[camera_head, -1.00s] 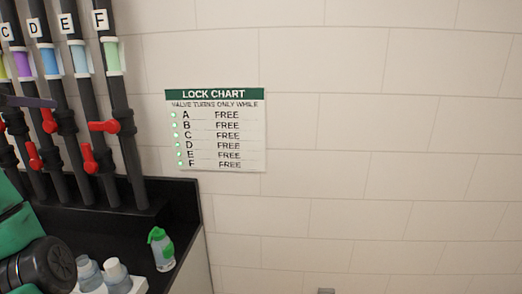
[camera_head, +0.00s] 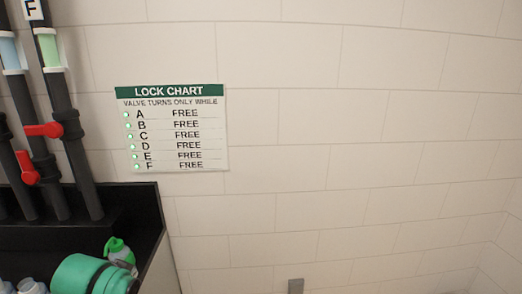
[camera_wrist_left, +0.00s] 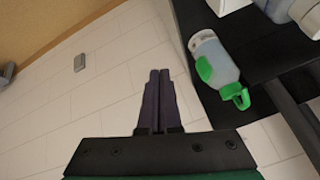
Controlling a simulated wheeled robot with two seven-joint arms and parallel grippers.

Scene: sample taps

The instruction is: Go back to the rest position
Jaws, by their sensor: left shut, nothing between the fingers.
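My left gripper (camera_wrist_left: 160,75) shows in the left wrist view. My right gripper is in neither view.
A green-capped bottle (camera_head: 120,252) stands on the black counter (camera_head: 140,213), partly behind my arm; it also shows in the wrist view (camera_wrist_left: 215,62). Pipes with red valve handles (camera_head: 44,130) rise at the left. A lock chart (camera_head: 172,128), all rows FREE, hangs on the wall. The right side is clear.

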